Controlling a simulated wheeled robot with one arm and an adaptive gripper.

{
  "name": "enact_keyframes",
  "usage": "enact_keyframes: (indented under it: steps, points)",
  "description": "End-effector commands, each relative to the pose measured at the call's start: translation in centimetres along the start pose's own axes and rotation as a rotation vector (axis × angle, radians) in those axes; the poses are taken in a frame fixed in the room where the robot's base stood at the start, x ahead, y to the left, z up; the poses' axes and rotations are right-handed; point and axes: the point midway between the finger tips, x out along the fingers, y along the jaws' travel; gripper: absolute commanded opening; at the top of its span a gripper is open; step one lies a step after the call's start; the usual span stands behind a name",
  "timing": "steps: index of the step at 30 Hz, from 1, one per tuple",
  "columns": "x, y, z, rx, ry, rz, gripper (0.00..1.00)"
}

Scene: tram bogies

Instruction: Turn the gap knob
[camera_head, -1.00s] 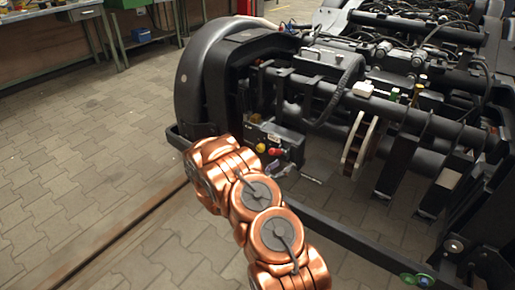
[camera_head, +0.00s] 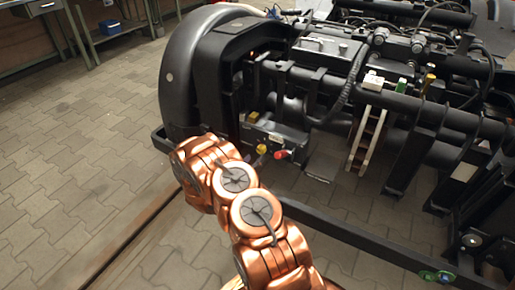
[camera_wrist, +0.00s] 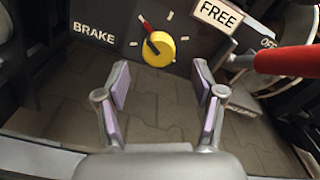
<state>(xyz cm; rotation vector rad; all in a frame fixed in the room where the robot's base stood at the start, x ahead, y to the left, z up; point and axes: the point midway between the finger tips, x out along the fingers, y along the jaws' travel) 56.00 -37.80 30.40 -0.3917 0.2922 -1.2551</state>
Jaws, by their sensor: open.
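A round yellow knob (camera_wrist: 158,50) with a dark, red-edged pointer sits on a dark panel (camera_wrist: 100,16) in the wrist view. The pointer leans up and left, and pale tick marks surround the knob. My gripper (camera_wrist: 160,82) is open and empty, its two fingers apart just below the knob in the picture. I see no contact. The yellow knob also shows small in the head view (camera_head: 262,149), on the bogie's box near my arm. My gripper is not clearly visible there.
A red handle (camera_wrist: 290,62) reaches in from the right in the wrist view, beside a FREE label (camera_wrist: 218,14) and near an OFF marking. BRAKE is lettered left of the knob. In the head view, the bogie's frame bar (camera_head: 340,238) runs close to my arm. Paved floor at left is clear.

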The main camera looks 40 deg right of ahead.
Motion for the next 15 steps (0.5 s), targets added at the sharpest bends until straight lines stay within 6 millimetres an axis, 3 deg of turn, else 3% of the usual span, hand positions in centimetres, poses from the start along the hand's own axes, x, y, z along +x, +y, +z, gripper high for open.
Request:
enact_keyframes:
  steps: [9, 15]
  points:
    - [4.4, 0.2, -0.2, 0.001, -0.001, 0.001, 0.68]
    - [6.2, 0.1, -0.2, -0.002, 0.001, 0.002, 0.68]
